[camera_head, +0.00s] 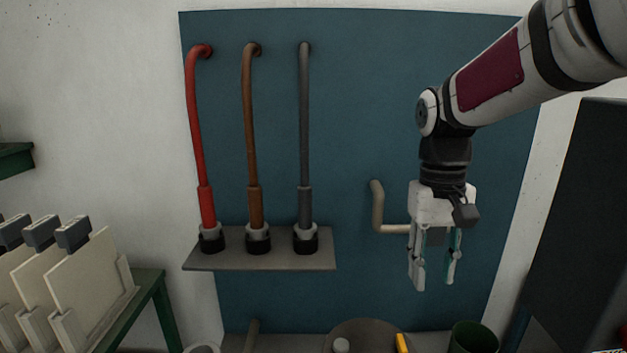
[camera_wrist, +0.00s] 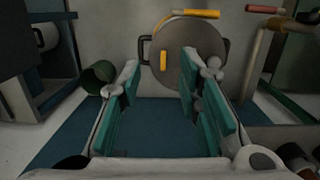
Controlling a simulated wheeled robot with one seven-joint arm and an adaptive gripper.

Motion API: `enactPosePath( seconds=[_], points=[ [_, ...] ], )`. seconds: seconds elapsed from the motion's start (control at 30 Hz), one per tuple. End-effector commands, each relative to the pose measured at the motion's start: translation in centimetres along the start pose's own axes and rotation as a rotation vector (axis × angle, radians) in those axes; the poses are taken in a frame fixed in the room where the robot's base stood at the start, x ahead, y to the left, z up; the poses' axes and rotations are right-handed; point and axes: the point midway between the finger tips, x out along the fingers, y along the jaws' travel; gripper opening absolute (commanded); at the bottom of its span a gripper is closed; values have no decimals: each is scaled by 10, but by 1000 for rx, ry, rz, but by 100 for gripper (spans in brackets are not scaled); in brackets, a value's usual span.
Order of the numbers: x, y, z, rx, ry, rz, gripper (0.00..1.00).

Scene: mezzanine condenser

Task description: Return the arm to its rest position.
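My gripper (camera_head: 434,268) hangs fingers down in front of the blue wall panel (camera_head: 360,90), on the right side of the head view. Its two fingers are apart with nothing between them. In the wrist view, my gripper (camera_wrist: 160,100) shows its teal finger pads spread wide and empty. My arm reaches in from the upper right of the head view.
Red (camera_head: 194,120), brown (camera_head: 251,120) and grey (camera_head: 304,120) hoses end at a small shelf (camera_head: 260,262) left of my gripper. A beige pipe (camera_head: 378,205) is close beside it. A round grey lid (camera_wrist: 190,55) and green bin (camera_head: 474,338) are below.

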Motion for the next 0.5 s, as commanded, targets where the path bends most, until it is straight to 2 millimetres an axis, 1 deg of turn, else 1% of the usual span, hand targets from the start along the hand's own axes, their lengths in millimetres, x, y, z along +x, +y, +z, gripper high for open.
enactPosePath(
  seconds=[0.03,0.2,0.37,0.5],
  points=[
    [-9,0,16,2,34,1,32],
    [-22,1,66,7,138,2,32],
    [-26,2,110,11,237,-1,32],
    [-20,2,147,16,322,-6,32]
  ],
)
